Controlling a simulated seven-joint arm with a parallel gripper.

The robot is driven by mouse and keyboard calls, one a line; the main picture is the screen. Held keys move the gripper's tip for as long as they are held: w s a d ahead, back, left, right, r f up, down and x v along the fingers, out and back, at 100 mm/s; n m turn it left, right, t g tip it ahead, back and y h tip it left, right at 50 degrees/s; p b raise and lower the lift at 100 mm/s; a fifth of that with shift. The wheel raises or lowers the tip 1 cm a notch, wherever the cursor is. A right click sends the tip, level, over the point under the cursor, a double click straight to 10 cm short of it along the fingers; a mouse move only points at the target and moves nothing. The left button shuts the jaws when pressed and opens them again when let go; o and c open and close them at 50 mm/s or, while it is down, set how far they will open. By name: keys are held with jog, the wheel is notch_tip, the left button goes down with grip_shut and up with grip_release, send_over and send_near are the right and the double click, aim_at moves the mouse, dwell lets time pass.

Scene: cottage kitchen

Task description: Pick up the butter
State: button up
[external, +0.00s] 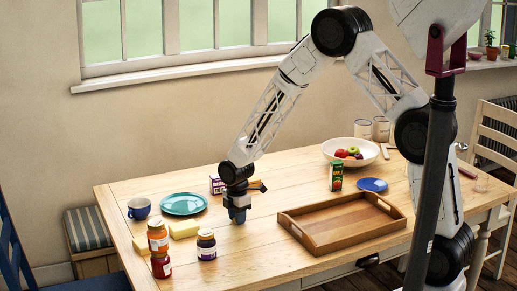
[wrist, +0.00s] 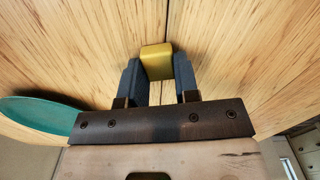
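The butter (wrist: 157,62) is a small golden-yellow block between the two fingertips of my gripper (wrist: 158,75) in the wrist view. The dark fingers lie flush against its left and right sides, with no gap visible. In the external view my gripper (external: 238,216) points down, low over the middle of the wooden table. There the fingers hide most or all of the block, and I cannot tell whether it touches the tabletop.
A teal plate (external: 184,204), pale yellow blocks (external: 184,229), jars (external: 206,245) and a blue mug (external: 139,208) stand left of my gripper. A wooden tray (external: 300,235) lies right. A small box (external: 217,184) is close behind. A green carton (external: 336,177) stands beyond the tray.

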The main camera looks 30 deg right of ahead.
jog(key=shift+r, duration=0.1)
dwell(0.3)
jog(key=shift+r, duration=0.65)
notch_tip(320, 180, up, 2)
jog(key=s+d, duration=0.2)
jog(key=s, duration=0.3)
jog(key=s+d+r, duration=0.1)
jog(key=s+d, duration=0.1)
jog(key=s, duration=0.2)
jog(key=s+d, duration=0.2)
jog(key=s, duration=0.3)
jog(key=shift+s+d+r, duration=0.25)
jog(key=shift+s+d, duration=0.05)
jog(key=shift+d, duration=0.05)
